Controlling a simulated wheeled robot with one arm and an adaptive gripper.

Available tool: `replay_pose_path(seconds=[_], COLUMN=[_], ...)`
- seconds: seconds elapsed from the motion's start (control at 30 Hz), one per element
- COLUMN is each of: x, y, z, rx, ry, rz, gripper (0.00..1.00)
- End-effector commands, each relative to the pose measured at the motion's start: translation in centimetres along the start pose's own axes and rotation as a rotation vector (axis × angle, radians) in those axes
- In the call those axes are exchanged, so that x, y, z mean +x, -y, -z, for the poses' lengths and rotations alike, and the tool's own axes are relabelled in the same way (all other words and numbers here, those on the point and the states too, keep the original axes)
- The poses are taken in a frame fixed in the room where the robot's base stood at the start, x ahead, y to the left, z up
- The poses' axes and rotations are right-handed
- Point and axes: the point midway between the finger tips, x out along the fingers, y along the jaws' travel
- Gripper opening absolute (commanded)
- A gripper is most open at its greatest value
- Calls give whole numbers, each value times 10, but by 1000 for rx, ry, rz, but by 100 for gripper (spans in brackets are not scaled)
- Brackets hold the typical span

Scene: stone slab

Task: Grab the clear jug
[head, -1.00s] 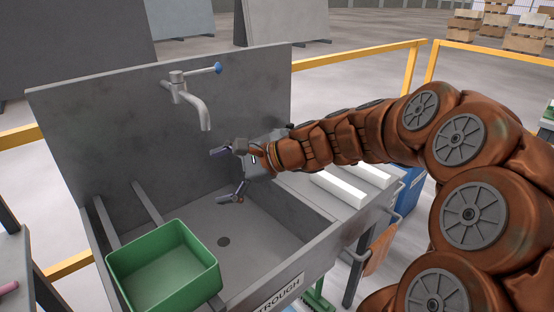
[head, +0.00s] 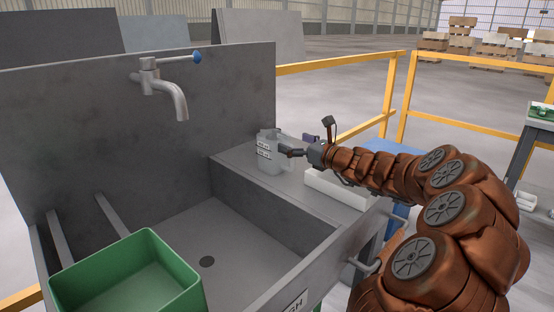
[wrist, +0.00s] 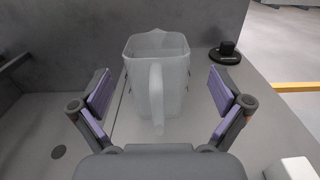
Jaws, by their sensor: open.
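The clear jug (wrist: 172,82) stands upright on the grey ledge beside the sink, a translucent squarish vessel with its handle facing my gripper in the wrist view. In the head view the jug (head: 270,155) is at the ledge's back, partly behind my gripper (head: 298,146). In the wrist view my gripper (wrist: 160,98) is open, with one purple-padded finger on each side of the jug. Gaps show between the pads and the jug's sides. The jug looks empty.
A white block (head: 338,190) lies on the ledge in front. A small black object (wrist: 226,52) stands right of the jug.

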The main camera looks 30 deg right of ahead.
Motion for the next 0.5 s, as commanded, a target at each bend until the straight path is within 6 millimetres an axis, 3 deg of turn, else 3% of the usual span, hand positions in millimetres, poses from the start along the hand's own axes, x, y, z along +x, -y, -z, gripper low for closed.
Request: replay_pose_path(seconds=[0.5], x=[54], y=[-3], z=[3], rx=[-3], ry=[0], rz=[1], gripper=[100])
